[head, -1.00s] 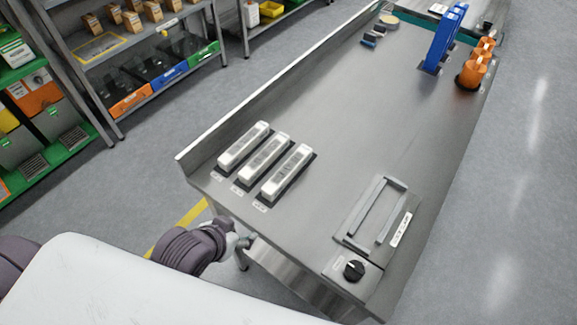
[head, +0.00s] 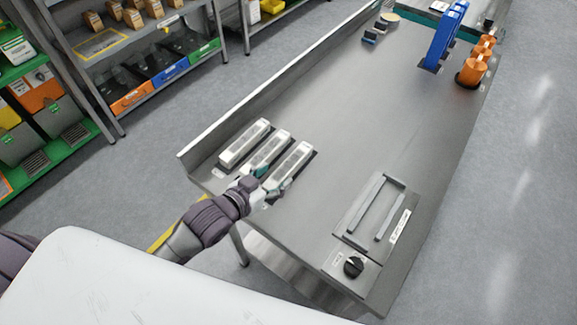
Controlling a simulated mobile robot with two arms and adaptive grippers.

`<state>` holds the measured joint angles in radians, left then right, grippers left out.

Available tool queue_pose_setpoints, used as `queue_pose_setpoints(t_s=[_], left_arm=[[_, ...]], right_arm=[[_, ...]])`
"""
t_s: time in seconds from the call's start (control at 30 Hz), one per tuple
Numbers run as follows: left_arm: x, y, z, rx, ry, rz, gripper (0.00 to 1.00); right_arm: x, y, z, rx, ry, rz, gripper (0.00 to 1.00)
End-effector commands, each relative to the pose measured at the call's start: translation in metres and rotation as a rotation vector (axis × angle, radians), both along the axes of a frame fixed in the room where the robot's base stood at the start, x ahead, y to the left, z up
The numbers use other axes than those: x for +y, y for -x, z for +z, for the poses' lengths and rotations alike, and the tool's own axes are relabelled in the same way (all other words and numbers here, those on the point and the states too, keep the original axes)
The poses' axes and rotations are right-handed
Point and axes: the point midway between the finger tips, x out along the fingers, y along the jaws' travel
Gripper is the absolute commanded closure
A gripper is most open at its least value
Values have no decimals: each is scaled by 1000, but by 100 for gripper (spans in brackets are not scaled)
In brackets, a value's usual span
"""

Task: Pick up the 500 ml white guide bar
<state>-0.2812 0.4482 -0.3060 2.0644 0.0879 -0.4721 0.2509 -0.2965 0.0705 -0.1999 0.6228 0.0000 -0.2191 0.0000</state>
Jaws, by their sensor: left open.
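Three white guide bars lie side by side in dark holders on the near left of the steel bench: the left bar (head: 244,143), the middle bar (head: 270,150) and the right bar (head: 293,163). Their small labels are too small or covered to read, so I cannot tell which is the 500 ml one. My left gripper (head: 268,181) is open at the near ends of the middle and right bars. It hides part of those ends, and I cannot tell whether it touches either. My right gripper is not in view.
The steel bench (head: 345,110) has a raised left edge. A grey frame fixture (head: 376,212) and a black knob (head: 353,266) are at the near right. Blue (head: 445,38) and orange parts (head: 472,70) stand at the far right. The bench middle is clear.

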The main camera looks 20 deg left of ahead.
Motion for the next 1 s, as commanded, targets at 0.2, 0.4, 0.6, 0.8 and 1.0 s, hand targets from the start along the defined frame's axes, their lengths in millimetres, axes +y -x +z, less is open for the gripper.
queue_pose_setpoints(t_s=[0.2, 0.4, 0.6, 0.8, 1.0], left_arm=[[-5, -15, -4, -1, -1, 0, 35], [-11, -44, -6, -2, -2, 0, 35], [-17, -59, -17, 0, -1, 0, 35], [-18, -60, -18, 0, -1, 0, 35], [-18, -60, -18, 0, -1, 0, 64]], right_arm=[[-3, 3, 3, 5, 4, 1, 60], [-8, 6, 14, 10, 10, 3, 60], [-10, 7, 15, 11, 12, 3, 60], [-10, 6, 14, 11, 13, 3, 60], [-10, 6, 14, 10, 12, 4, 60]])
